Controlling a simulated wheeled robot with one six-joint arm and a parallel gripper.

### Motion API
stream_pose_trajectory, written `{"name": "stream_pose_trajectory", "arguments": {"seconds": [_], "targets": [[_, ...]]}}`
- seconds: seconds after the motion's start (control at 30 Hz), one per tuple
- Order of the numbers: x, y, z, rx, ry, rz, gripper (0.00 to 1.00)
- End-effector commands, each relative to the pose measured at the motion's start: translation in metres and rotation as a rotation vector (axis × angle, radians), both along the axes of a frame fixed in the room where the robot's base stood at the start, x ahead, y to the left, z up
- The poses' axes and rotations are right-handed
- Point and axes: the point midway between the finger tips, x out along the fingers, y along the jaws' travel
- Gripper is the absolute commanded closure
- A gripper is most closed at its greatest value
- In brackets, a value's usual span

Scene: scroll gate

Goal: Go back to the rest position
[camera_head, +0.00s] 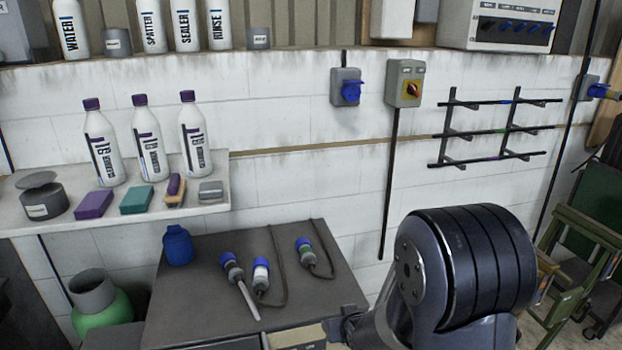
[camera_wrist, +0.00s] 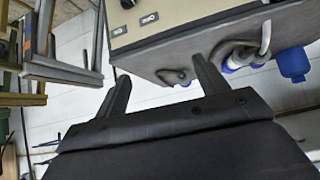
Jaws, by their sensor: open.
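My gripper (camera_wrist: 160,88) shows in the wrist view with its two dark fingers apart and nothing between them. It is in front of the dark cabinet (camera_wrist: 225,45), whose top bears several blue-ended plugs with cables. In the head view my dark arm joint fills the lower right, and the fingers are not clearly seen there. The cabinet also shows in the head view (camera_head: 190,310), left of my arm. The gripper touches nothing that I can make out.
A wall shelf (camera_head: 120,218) holds several white bottles, coloured blocks and a tin. A green round container (camera_head: 100,310) stands left of the cabinet. A rack with rods (camera_head: 490,130) hangs on the wall. Green folding chairs (camera_head: 575,250) stand at the right, close to my arm in the picture.

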Motion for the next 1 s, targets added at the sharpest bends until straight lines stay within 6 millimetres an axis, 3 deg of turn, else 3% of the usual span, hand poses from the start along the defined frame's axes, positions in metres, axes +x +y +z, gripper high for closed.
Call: {"name": "stream_pose_trajectory", "arguments": {"seconds": [0.2, 0.67, 1.0], "targets": [[0.001, -0.019, 0.0, -0.001, 0.0, -0.046, 0.31], [0.001, -0.022, 0.001, -0.003, 0.003, -0.051, 0.31], [-0.028, -0.031, 0.018, -0.05, 0.081, -0.028, 0.31]]}}
